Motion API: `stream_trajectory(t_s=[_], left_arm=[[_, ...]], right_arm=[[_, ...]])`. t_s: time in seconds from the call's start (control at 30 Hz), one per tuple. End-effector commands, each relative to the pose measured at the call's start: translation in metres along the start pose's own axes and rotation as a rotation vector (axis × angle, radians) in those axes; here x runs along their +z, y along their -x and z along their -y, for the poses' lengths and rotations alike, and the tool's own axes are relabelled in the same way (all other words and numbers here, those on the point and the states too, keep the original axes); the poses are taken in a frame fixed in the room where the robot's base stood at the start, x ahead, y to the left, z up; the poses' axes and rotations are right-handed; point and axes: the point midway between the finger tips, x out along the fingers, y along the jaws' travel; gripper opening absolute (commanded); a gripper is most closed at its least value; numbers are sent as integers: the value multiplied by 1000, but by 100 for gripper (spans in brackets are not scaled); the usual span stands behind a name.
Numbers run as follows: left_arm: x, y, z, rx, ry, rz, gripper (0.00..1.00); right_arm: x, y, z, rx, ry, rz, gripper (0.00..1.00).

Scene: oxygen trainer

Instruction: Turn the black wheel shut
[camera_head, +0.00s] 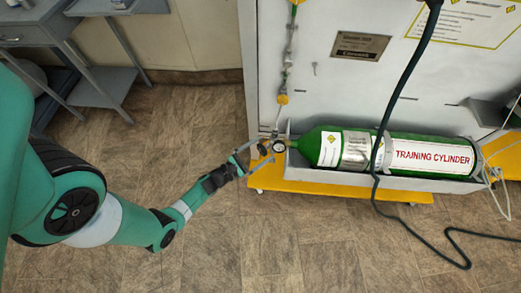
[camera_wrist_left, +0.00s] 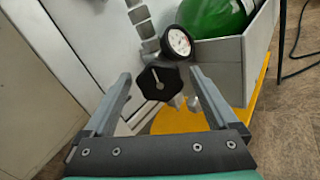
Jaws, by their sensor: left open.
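The black wheel (camera_wrist_left: 160,84) is a small lobed knob with a pale line on its face, at the middle of the left wrist view. It sits on the valve fittings below a round white gauge (camera_wrist_left: 178,42), at the neck end of the green training cylinder (camera_wrist_left: 212,14). In the head view the cylinder (camera_head: 315,148) lies on its side, with the gauge (camera_head: 279,147) at its left end. My left gripper (camera_head: 262,153) is open beside this end. In the wrist view its two fingers stand on either side of the wheel with visible gaps. My right gripper is out of view.
The cylinder lies in a grey tray (camera_head: 420,182) above a yellow base (camera_head: 340,190). A dark hose (camera_head: 402,85) hangs across the cylinder and onto the floor. A white panel (camera_head: 345,90) stands behind. A grey side table (camera_head: 100,88) is at the upper left. The floor in front is mostly clear.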

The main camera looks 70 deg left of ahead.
Motion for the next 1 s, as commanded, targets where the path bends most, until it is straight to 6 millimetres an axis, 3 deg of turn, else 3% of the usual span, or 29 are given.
stream_trajectory(t_s=[0.23, 0.7, 1.0], left_arm=[[0, 8, -1, 3, 1, -4, 93], [0, 94, -2, 10, 1, -5, 93], [0, 115, -1, 3, 0, -2, 93]], right_arm=[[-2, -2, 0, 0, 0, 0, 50], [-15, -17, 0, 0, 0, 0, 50], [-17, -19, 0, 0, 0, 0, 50]])
